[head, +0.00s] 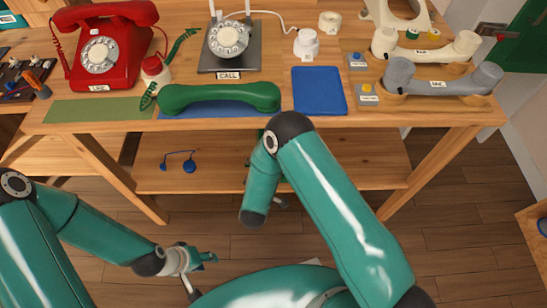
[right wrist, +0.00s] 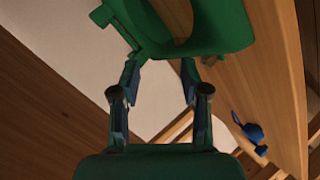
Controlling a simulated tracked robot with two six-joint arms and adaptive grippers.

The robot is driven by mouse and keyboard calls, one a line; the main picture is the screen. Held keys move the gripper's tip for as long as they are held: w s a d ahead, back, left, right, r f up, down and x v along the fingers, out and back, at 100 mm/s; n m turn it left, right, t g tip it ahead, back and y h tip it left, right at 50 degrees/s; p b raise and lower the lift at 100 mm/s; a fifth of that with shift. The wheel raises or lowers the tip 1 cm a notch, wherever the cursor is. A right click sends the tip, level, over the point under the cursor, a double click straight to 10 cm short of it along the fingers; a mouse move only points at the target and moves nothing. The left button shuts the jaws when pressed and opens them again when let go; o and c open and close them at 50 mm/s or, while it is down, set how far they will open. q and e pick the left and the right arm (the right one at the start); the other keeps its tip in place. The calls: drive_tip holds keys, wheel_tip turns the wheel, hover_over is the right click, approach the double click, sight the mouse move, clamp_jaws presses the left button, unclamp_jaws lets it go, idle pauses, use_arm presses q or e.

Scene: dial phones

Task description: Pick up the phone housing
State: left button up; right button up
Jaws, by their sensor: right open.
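What looks like the phone housing, a cream shell with an opening (head: 381,15), stands at the back right of the table, cut off by the top edge of the head view. My left gripper (head: 203,268) is low over the floor, in front of the table and far from the housing; its jaw gap is unclear. My right arm bends down in front of the table, and its gripper is mostly hidden behind it in the head view. In the right wrist view my right gripper (right wrist: 160,85) is open, with nothing between its fingertips. The housing is not recognisable there.
The table (head: 440,112) holds a red phone (head: 118,55), a dial unit (head: 229,40), a green handset (head: 220,97), a blue mat (head: 318,90), and cream (head: 425,50) and grey (head: 440,82) handsets before the housing. A lower shelf (head: 340,160) holds a blue item (head: 189,166).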

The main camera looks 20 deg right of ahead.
drive_tip(key=f+n+h+b, duration=0.1)
drive_tip(key=a+f+n+t+h+b, duration=0.1)
drive_tip(key=h+b, duration=0.1)
drive_tip(key=a+f+n+t+h+b, duration=0.1)
drive_tip(key=b, duration=0.1)
drive_tip(key=shift+s+f, duration=0.1)
drive_tip(key=shift+s, duration=0.25)
drive_tip(key=shift+s+a+n+t+h+b, duration=0.1)
drive_tip(key=shift+s+n+t+h+b, duration=0.2)
drive_tip(key=shift+t+h+b, duration=0.3)
drive_tip(key=shift+w+d+r, duration=0.25)
drive_tip(key=shift+w+d, duration=0.05)
drive_tip(key=shift+w, duration=0.05)
drive_tip(key=b+x, duration=0.2)
drive_tip(key=x, duration=0.8)
drive_tip(key=shift+w+d, duration=0.15)
drive_tip(key=shift+d, duration=0.1)
drive_tip(key=shift+r+b+x, duration=0.2)
drive_tip(key=shift+b+x, duration=0.2)
drive_tip(key=shift+x, duration=0.9)
drive_tip(key=shift+r+b+x, duration=0.25)
drive_tip(key=shift+b+x, duration=0.15)
drive_tip(key=shift+x, duration=0.9)
use_arm(q)
wheel_tip(320, 180, down, 12)
drive_tip(key=shift+f, duration=0.2)
use_arm(e)
drive_tip(key=shift+c, duration=0.3)
clamp_jaws()
